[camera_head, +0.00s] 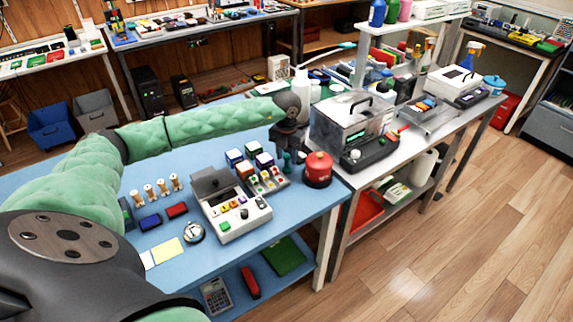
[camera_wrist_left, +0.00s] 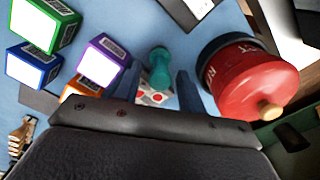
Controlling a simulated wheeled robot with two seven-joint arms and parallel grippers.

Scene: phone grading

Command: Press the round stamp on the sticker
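A teal knobbed piece, which looks like the round stamp (camera_head: 286,160), stands upright near the right edge of the blue table. In the left wrist view the stamp (camera_wrist_left: 157,70) lies between the two fingers of my left gripper (camera_wrist_left: 158,88), with gaps on both sides, so the gripper looks open around it. In the head view my left gripper (camera_head: 288,148) points down just above it. A yellow slip (camera_head: 168,252) and a white slip (camera_head: 147,260) lie at the table's near edge; I cannot tell which is the sticker. My right gripper is out of view.
A red lidded pot (camera_head: 318,170) stands close to the right of the stamp. Coloured cubes (camera_head: 245,170) and a tray (camera_head: 270,184) of small pieces stand to its left. A white button box (camera_head: 232,208) and several wooden-handled pieces (camera_head: 163,188) are further left.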

